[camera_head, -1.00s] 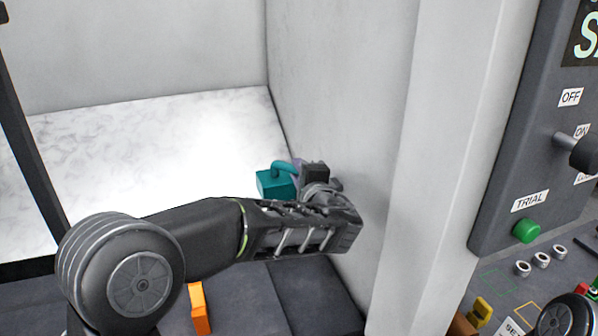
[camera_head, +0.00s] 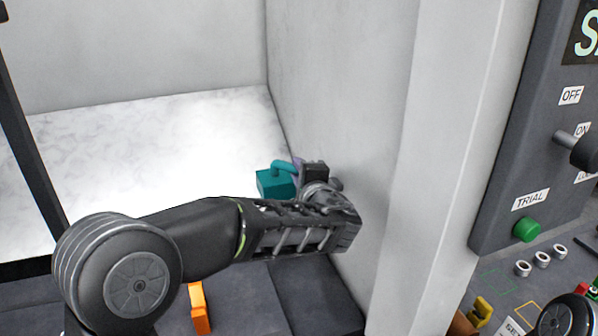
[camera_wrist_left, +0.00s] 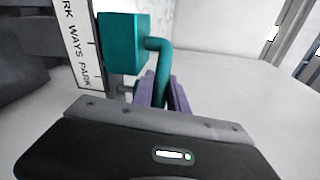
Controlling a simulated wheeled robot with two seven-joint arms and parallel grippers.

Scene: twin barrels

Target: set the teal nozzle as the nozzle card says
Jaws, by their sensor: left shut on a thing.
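The teal nozzle shows in the head view (camera_head: 276,182) as a teal block with a bent tube, near the right inner wall of the enclosure. It also shows in the left wrist view (camera_wrist_left: 123,42), where its tube bends down between the purple fingers. My left gripper (camera_wrist_left: 163,90) is shut on the nozzle's tube. In the head view my left wrist hides most of the fingers. A white strip with black letters (camera_wrist_left: 76,45), reading in part "WAYS PARK", stands beside the nozzle in the left wrist view. I cannot tell whether it is the nozzle card. My right gripper is not clearly seen.
The enclosure's right wall (camera_head: 340,100) is close beside my left wrist. A white marbled floor (camera_head: 140,160) lies open to the left. An orange piece (camera_head: 200,308) sits below my left arm. A panel with a green TRIAL button (camera_head: 525,229) and a lever stands at right.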

